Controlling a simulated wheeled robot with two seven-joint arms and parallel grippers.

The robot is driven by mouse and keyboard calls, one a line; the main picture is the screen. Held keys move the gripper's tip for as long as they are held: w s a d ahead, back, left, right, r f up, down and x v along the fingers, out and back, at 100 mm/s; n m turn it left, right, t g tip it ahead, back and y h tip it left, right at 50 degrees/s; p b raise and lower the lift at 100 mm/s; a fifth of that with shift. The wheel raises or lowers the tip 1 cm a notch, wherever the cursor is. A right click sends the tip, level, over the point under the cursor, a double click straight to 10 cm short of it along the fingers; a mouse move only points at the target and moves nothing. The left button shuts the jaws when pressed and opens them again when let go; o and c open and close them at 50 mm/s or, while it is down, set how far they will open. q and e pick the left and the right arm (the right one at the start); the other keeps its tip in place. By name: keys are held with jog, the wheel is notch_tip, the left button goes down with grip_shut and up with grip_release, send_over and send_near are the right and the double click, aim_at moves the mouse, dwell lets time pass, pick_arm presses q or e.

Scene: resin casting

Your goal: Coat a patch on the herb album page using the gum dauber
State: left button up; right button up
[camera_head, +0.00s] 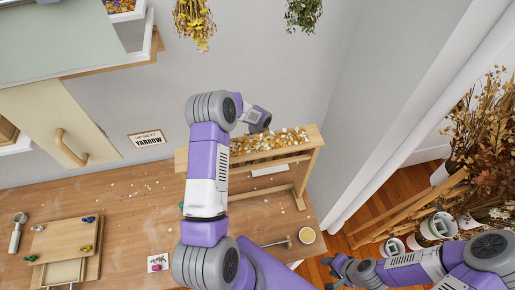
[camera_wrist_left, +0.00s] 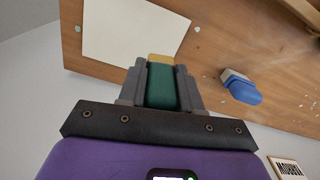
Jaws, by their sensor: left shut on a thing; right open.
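In the left wrist view, my left gripper (camera_wrist_left: 161,80) is shut on a green block-shaped thing with a yellow end (camera_wrist_left: 162,58), which looks like a dauber. Its yellow end points toward a blank cream sheet (camera_wrist_left: 130,30), which looks like the album page. The end overlaps the sheet's lower edge in the picture; I cannot tell whether they touch. In the head view my left arm reaches up over the bench; I cannot make out its fingers or the sheet there. My right gripper (camera_head: 338,270) is open and empty, low beyond the bench's right end.
A blue thing with a pale end (camera_wrist_left: 240,88) lies right of the sheet. Dried plants stand at right.

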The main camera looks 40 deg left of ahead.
pick_arm(q)
jog(key=shift+f+n, duration=0.2)
jog(key=shift+n, duration=0.3)
